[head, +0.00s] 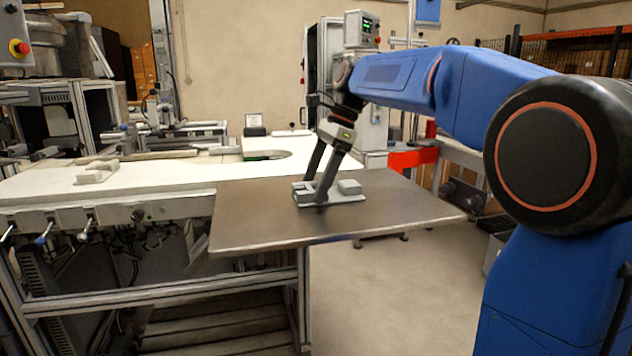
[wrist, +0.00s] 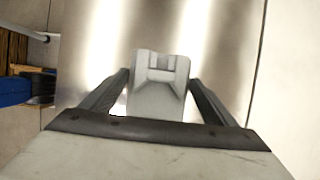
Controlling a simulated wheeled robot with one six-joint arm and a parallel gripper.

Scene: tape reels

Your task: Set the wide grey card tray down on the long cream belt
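The wide grey card tray (head: 349,187) is a pale grey block with raised parts, low over the brown metal table in the head view. Whether it touches the table top is hard to tell. My gripper (head: 314,192) reaches down over it, one finger on the near side and one behind. In the wrist view the tray (wrist: 158,85) sits between the two fingertips of my gripper (wrist: 159,78), which appear to press its sides. The long cream belt (head: 150,182) runs along the left of the head view, beside the table.
A small pale block-like piece (head: 97,172) lies on the belt's left part. The brown table (head: 260,220) adjoins the belt's right end and is otherwise bare. Machine parts (head: 165,135) stand behind the belt. The belt's front middle is clear.

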